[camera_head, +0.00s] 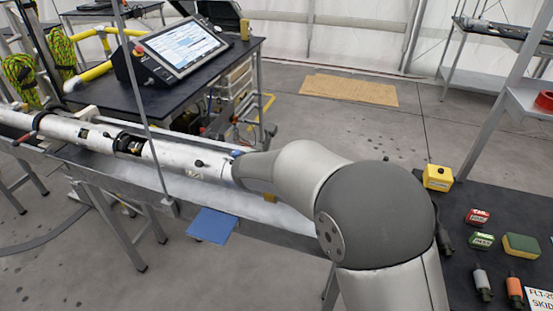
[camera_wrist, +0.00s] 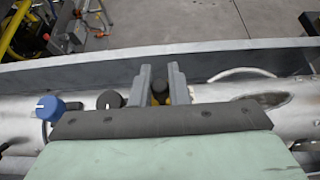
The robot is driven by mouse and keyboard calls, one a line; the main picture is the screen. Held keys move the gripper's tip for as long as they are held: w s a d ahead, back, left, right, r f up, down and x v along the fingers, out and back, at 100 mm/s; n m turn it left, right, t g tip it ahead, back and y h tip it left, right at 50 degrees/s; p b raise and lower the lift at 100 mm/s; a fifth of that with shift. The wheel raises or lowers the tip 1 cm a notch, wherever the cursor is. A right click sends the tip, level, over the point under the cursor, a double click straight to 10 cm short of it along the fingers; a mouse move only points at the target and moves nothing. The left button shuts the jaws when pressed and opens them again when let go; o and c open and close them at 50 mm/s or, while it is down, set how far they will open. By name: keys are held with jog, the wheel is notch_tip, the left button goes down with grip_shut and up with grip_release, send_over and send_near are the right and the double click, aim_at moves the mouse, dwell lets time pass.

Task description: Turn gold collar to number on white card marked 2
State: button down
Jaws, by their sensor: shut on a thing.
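In the wrist view my gripper (camera_wrist: 159,72) reaches over a silver tube (camera_wrist: 222,92), with one grey finger on each side of a dark, round-topped knob (camera_wrist: 160,87). Gold shows beside and below this knob, between the fingers; this looks like the gold collar (camera_wrist: 181,93), mostly hidden. The fingers are shut on it. A blue knob (camera_wrist: 49,107) and a black knob (camera_wrist: 109,100) stand to the left on the tube. In the head view my arm hides the gripper and the collar. I cannot make out a white card marked 2 in either view.
The long tube (camera_head: 173,154) lies in a grey trough (camera_head: 240,205) with a blue plate (camera_head: 212,225) at its front. A dark bench (camera_head: 455,200) at right holds a yellow box (camera_head: 438,177), small coloured blocks and a white sign (camera_head: 540,298). A screen console (camera_head: 180,45) stands behind.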

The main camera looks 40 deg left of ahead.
jog(key=shift+w, duration=0.1)
jog(key=c, duration=1.4)
grip_release()
jog(key=b+v, duration=0.2)
jog(key=v, duration=1.5)
jog(key=shift+s, duration=0.25)
